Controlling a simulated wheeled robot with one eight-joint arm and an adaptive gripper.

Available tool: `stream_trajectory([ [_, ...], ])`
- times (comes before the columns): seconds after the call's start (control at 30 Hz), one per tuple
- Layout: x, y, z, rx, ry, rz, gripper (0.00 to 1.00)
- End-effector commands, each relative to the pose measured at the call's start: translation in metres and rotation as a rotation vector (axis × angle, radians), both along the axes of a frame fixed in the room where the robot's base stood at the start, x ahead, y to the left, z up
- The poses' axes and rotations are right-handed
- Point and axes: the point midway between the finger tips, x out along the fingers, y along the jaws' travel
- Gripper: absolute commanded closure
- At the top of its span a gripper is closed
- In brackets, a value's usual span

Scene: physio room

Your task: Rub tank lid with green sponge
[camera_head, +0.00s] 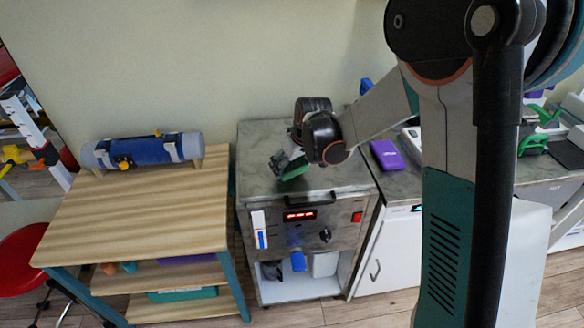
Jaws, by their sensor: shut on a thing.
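The tank is a grey metal cabinet with a red lit display on its front. Its lid (258,186) is the flat grey top with a dark handle (311,200) at the front edge. My gripper (287,162) is over the lid, pointing down and left, shut on the green sponge (293,170). The sponge is at or just above the lid surface; I cannot tell whether it touches. My gripper partly hides the sponge and the back of the lid.
A wooden table (140,205) with a blue roll (150,150) stands left of the tank. A counter on the right holds a purple box (387,154). A red stool (22,260) is at far left. My arm hides part of the right side.

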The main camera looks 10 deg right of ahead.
Motion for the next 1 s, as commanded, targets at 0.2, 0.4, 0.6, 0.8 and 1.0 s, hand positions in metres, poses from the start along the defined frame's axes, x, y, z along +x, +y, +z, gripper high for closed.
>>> stream_trajectory([
  [0.2,0.003,0.002,0.023,0.0,-0.001,-0.001,0.6],
  [0.4,0.005,0.004,0.041,0.0,-0.001,-0.002,0.6],
  [0.6,0.006,0.005,0.054,0.0,-0.001,-0.004,0.6],
  [0.8,0.007,0.005,0.054,0.0,-0.001,-0.004,0.6],
  [1.0,0.007,0.005,0.054,0.0,-0.001,-0.004,0.6],
])
